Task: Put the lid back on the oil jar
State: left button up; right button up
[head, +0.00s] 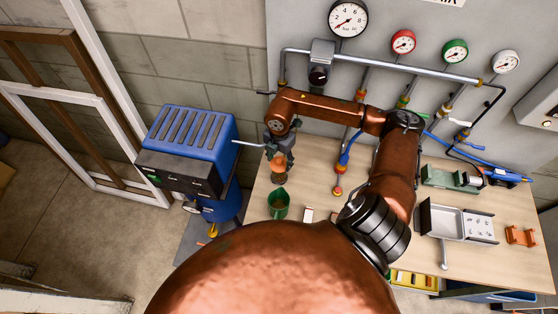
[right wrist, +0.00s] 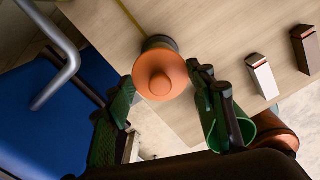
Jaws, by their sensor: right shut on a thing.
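A round terracotta lid (right wrist: 160,78) with a raised knob shows in the right wrist view, its top facing the camera. It also shows in the head view (head: 279,167), below my right gripper (head: 280,146). In the right wrist view the green-padded fingers of my right gripper (right wrist: 163,88) are on either side of the lid, shut on it. A dark round part (right wrist: 160,42), which looks like the oil jar, shows past the lid's far edge. Most of it is hidden; I cannot tell whether the lid touches it. My left gripper is in neither view.
A green cup (head: 278,204) stands in front of the lid on the wooden bench (head: 390,271). The blue machine (head: 190,135) is close on the left, with a grey bent rod (right wrist: 57,75) near the fingers. A white block (right wrist: 262,76) and a brown block (right wrist: 306,49) lie right.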

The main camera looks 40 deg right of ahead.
jog(key=o, duration=1.1)
jog(key=o, duration=0.5)
jog(key=shift+c, duration=0.2)
jog(key=shift+r+p, duration=2)
jog(key=shift+r, duration=1.55)
jog(key=shift+c, duration=0.6)
grip_shut()
